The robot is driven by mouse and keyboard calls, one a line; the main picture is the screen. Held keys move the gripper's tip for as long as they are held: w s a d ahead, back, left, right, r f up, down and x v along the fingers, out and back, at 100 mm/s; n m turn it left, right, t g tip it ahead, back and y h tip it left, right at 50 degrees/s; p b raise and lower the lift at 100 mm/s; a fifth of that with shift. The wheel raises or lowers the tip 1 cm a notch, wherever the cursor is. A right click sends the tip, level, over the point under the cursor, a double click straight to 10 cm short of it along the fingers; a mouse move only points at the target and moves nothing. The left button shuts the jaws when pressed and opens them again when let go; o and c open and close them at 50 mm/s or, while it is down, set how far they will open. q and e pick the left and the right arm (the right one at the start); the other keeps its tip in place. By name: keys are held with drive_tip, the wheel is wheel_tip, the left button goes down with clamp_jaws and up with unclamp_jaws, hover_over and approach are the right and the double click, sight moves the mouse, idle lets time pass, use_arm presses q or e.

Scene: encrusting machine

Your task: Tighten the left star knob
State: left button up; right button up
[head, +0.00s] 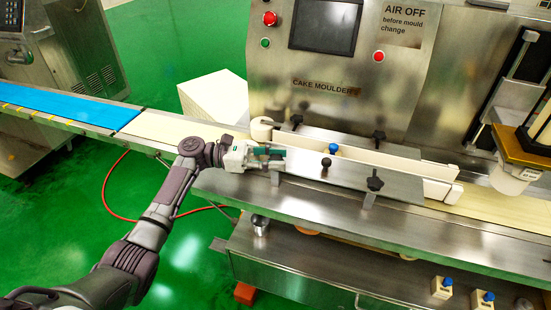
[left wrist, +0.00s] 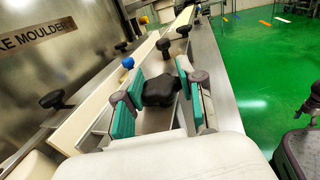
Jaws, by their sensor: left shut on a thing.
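My left gripper (head: 268,154) is at the left end of the metal guide plate on the cake moulder. In the left wrist view, its green-padded fingers (left wrist: 164,98) are closed around a black star knob (left wrist: 160,90), the left one at the front. One pad is on each side of the knob. In the head view the gripper mostly hides this knob. A second front star knob (head: 375,182) stands to the right, free; it also shows in the left wrist view (left wrist: 184,31). My right gripper is not in view.
A black ball knob (head: 326,163) and a blue knob (head: 333,149) stand right of the gripper. Two black knobs (head: 295,120) (head: 379,137) are behind, along the conveyor's rear guide. A cream belt (head: 168,128) runs left. The machine panel (head: 330,85) rises behind.

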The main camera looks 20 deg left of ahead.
use_arm(q)
drive_tip(key=o, duration=1.2)
drive_tip(key=shift+c, duration=0.2)
drive_tip(key=v, duration=1.2)
